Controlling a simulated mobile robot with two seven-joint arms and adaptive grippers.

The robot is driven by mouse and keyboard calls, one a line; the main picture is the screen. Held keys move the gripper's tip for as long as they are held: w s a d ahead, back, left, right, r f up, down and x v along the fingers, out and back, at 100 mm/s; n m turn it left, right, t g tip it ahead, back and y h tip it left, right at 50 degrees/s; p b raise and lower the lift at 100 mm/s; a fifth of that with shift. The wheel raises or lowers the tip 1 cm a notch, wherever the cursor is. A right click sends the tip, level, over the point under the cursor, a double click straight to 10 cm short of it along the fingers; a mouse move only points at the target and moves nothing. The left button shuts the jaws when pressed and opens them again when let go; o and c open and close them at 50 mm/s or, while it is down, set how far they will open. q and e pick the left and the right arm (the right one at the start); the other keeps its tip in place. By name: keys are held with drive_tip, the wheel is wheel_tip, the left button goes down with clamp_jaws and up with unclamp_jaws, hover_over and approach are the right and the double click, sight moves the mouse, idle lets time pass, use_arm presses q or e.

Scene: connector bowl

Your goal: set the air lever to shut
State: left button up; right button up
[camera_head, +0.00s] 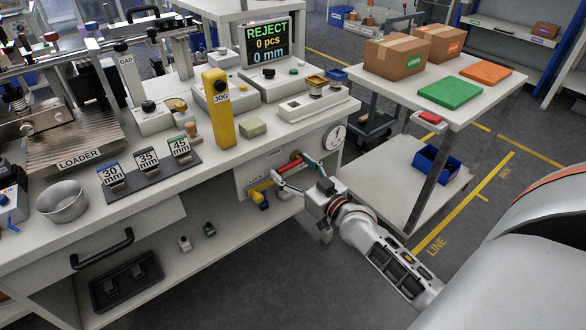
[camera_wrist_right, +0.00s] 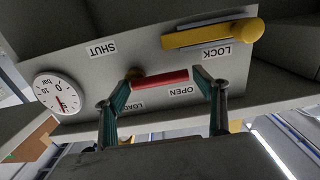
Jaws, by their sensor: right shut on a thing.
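The red air lever (camera_head: 289,166) sits on the grey panel (camera_wrist_right: 95,65) under the bench's front edge. In the wrist view, which is upside down, the red lever (camera_wrist_right: 160,79) lies almost level, its brass pivot at its left end. It is close to the OPEN label (camera_wrist_right: 181,91) and away from the SHUT label (camera_wrist_right: 101,48). My right gripper (camera_head: 291,173) is shut on the lever; in the wrist view its fingertips (camera_wrist_right: 163,80) sit at either side of the handle. My left gripper is not in view.
A yellow lever (camera_wrist_right: 210,35) by the LOCK label is close beside the red one. A round pressure gauge (camera_head: 333,137) is on the panel's right. The bench top (camera_head: 205,185) overhangs the panel. A cart (camera_head: 460,75) with boxes stands to the right, with floor between.

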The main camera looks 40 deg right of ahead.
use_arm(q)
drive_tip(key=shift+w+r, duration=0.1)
use_arm(e)
drive_tip(key=shift+n, duration=0.4)
drive_tip(key=shift+f, duration=0.1)
use_arm(q)
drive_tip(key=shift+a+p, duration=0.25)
drive_tip(key=shift+p, duration=0.35)
use_arm(e)
drive_tip(key=d+f+n, duration=0.1)
drive_tip(key=n, duration=0.4)
drive_tip(key=d+f+n, duration=0.1)
drive_tip(key=f+n, duration=0.1)
drive_tip(key=n, duration=0.4)
drive_tip(key=d+f+n, duration=0.1)
drive_tip(key=d+n, duration=0.1)
drive_tip(key=n, duration=0.4)
drive_tip(key=shift+f, duration=0.15)
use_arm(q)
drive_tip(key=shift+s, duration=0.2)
use_arm(e)
drive_tip(key=shift+d, duration=0.1)
